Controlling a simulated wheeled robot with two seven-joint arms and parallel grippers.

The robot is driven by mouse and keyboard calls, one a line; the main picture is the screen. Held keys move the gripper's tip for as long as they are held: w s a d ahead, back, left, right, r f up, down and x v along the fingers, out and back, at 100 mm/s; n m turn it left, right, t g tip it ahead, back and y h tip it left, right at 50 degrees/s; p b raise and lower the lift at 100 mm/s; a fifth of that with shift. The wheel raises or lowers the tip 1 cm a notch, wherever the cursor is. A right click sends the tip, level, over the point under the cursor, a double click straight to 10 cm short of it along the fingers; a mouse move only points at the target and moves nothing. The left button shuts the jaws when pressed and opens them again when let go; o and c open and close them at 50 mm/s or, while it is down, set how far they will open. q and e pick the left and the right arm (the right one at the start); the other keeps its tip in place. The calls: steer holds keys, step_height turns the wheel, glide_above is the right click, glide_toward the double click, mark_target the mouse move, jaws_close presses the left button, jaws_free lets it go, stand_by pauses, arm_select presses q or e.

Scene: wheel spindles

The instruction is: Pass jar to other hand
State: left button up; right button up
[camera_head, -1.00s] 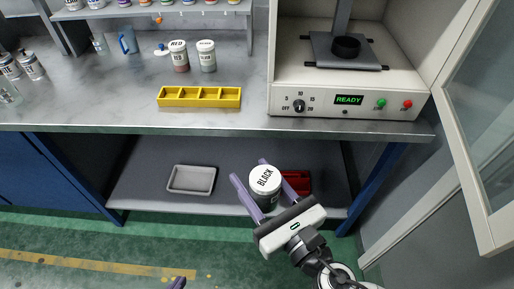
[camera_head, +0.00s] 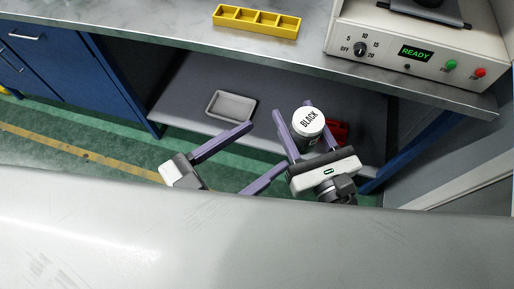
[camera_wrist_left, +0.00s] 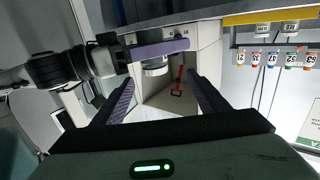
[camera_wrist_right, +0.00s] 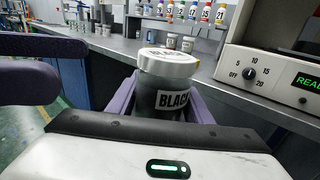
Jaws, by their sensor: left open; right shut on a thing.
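The jar (camera_head: 308,122), dark with a white lid marked BLACK, is upright between the fingers of my right gripper (camera_head: 293,106), which is shut on it. In the right wrist view the jar (camera_wrist_right: 165,72) sits between the fingers with its lid up. My left gripper (camera_head: 267,146) is open and empty, to the left of the jar, its fingers pointing toward it and apart from it. In the left wrist view the jar (camera_wrist_left: 154,68) shows ahead, between and beyond the open fingers, partly hidden by a right gripper finger.
The bench edge, with a yellow divided tray (camera_head: 256,22) and a device reading READY (camera_head: 415,52), lies behind. Below are a grey tray (camera_head: 231,106) and a red object (camera_head: 338,131) on the lower shelf. A large grey surface hides the bottom of the head view.

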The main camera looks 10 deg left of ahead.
mark_target(319, 112)
arm_select(q)
steer(key=x, duration=0.8)
steer(key=r+x, duration=0.1)
steer(key=x, duration=0.3)
steer(key=shift+s+d, duration=0.4)
steer(key=c, duration=1.3)
steer(key=shift+c, duration=0.3)
arm_select(e)
steer(key=o, duration=1.3)
